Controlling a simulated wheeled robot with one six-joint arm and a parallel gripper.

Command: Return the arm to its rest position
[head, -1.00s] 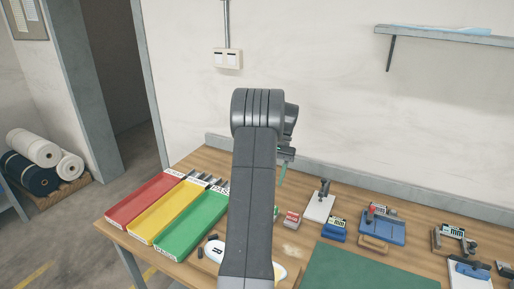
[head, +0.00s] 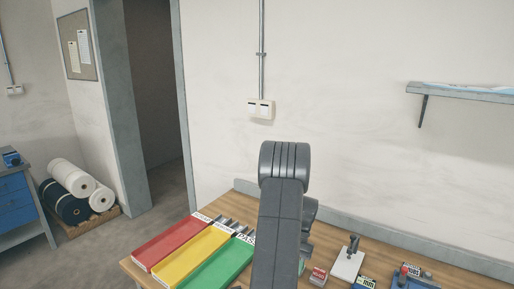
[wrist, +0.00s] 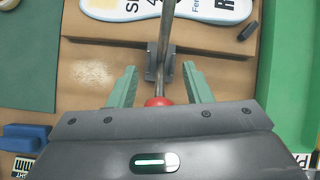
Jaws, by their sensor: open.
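My arm rises in the middle of the head view and hides most of my gripper there. In the wrist view my gripper (wrist: 158,88) is open, its two green fingers spread wide apart. Between them in the picture show a metal rod (wrist: 166,35) and a red knob (wrist: 158,101); neither finger appears to touch them. I cannot tell how far below the fingers they are. A white insole with a blue edge (wrist: 105,8) lies on a brown board at the top of the wrist view, partly cut off and crossed by the rod.
A red tray (head: 168,243), a yellow tray (head: 192,256) and a green tray (head: 215,268) stand on the wooden bench. A wall shelf (head: 460,91) hangs at upper right. The air above the bench's left is clear.

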